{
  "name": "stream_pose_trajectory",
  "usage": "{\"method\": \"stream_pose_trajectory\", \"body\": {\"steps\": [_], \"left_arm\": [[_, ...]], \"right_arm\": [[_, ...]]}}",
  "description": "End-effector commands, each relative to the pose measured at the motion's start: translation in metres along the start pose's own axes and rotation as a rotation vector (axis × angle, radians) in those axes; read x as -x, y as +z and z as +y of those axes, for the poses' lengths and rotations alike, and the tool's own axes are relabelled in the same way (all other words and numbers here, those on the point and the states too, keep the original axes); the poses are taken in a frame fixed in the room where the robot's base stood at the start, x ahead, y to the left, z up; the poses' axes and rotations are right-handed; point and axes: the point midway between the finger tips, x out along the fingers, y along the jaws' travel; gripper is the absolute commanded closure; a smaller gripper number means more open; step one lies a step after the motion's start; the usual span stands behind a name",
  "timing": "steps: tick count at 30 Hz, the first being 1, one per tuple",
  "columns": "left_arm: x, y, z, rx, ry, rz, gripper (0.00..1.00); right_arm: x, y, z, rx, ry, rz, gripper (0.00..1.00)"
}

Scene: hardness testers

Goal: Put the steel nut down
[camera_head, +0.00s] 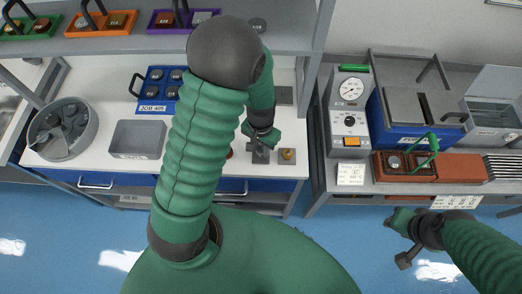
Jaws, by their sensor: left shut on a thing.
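My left gripper (262,143) hangs over the white bench top, just left of a small grey plate (288,161) that carries a brass-coloured piece (288,154). It is shut on the steel nut, which is too small and too covered by the fingers to make out clearly. Below the fingertips is a grey patch; I cannot tell whether the nut touches it. My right gripper (400,240) is open and empty at the lower right, over the blue floor in front of the right bench.
A grey tray (137,139), a round grey bowl (62,130) with dark pieces, and a blue job tray (158,90) stand on the left. A shelf (140,43) with coloured trays is above.

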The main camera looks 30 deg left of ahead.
Motion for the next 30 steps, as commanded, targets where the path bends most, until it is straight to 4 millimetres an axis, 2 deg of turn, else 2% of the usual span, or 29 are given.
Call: {"method": "stream_pose_trajectory", "body": {"steps": [7,17,20,24,27,30], "left_arm": [[0.014,0.000,0.000,0.000,0.000,0.001,1.00],[0.017,-0.003,0.002,-0.003,0.001,0.003,1.00],[0.039,-0.018,0.017,-0.017,0.007,0.011,1.00],[0.080,-0.033,0.040,-0.030,0.005,0.008,1.00],[0.093,-0.036,0.047,-0.034,0.001,0.003,1.00],[0.097,-0.035,0.059,-0.083,0.001,0.001,1.00]], "right_arm": [[0.013,-0.003,0.000,0.000,0.000,0.000,0.64],[0.013,-0.003,0.000,0.000,0.000,0.000,0.64],[0.013,-0.003,0.000,0.000,0.000,0.000,0.64],[0.013,-0.003,0.000,0.000,0.000,0.000,0.64],[0.013,-0.003,0.000,0.000,0.000,0.000,0.64],[0.013,-0.003,0.000,0.000,0.000,0.000,0.64]]}}
